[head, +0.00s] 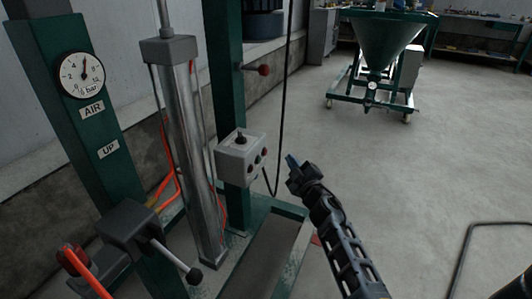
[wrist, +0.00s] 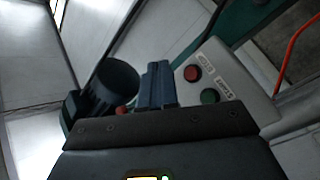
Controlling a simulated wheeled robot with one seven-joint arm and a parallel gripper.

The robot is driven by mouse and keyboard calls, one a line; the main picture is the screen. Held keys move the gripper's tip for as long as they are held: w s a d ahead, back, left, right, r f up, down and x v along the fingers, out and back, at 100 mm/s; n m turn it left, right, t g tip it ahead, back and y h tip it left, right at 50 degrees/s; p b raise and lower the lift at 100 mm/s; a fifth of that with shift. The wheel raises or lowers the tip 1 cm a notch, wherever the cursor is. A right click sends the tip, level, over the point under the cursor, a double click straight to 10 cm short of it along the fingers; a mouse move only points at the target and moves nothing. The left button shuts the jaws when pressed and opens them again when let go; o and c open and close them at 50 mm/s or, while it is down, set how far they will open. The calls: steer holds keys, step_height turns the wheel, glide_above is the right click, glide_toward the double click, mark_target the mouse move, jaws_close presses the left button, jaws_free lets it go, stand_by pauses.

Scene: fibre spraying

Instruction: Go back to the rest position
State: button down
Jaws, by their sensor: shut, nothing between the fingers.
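My gripper (head: 291,161) is shut and empty in the head view. It is held out at the end of my arm, to the right of the grey control box (head: 241,157) and apart from it. In the wrist view the shut fingers (wrist: 158,85) point up the picture, with the control box (wrist: 225,82) just beyond and to the right. The box shows a red button (wrist: 193,73) and a green button (wrist: 209,96) labelled START.
A green post with an air gauge (head: 81,75), a steel cylinder (head: 185,150) and a black-knobbed lever (head: 194,275) stand left. A black cable (head: 283,100) hangs behind the box. A green hopper on wheels (head: 380,45) is at the back. The floor (head: 430,150) on the right is mostly clear.

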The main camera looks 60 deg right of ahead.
stand_by(0.4)
steer(key=s+a+f+y, duration=0.2)
steer(key=a+f, duration=0.1)
steer(key=a, duration=0.9)
steer(key=s+a+r+t+y, duration=0.1)
steer(key=s+a+y, duration=0.1)
steer(key=s+a, duration=0.45)
steer(key=s+a+r+y, duration=0.1)
steer(key=s+a+y, duration=0.15)
steer(key=a, duration=0.65)
steer(key=s+a+r+t+y, duration=0.1)
steer(key=s+a+y, duration=0.1)
steer(key=s+a, duration=0.45)
steer(key=s+a+r+m+g+y, duration=0.15)
steer(key=s+a+r+y, duration=0.25)
steer(key=s+a+r, duration=0.45)
step_height(320, 180, up, 15)
steer(key=p, duration=1.4)
steer(key=shift+r, duration=0.1)
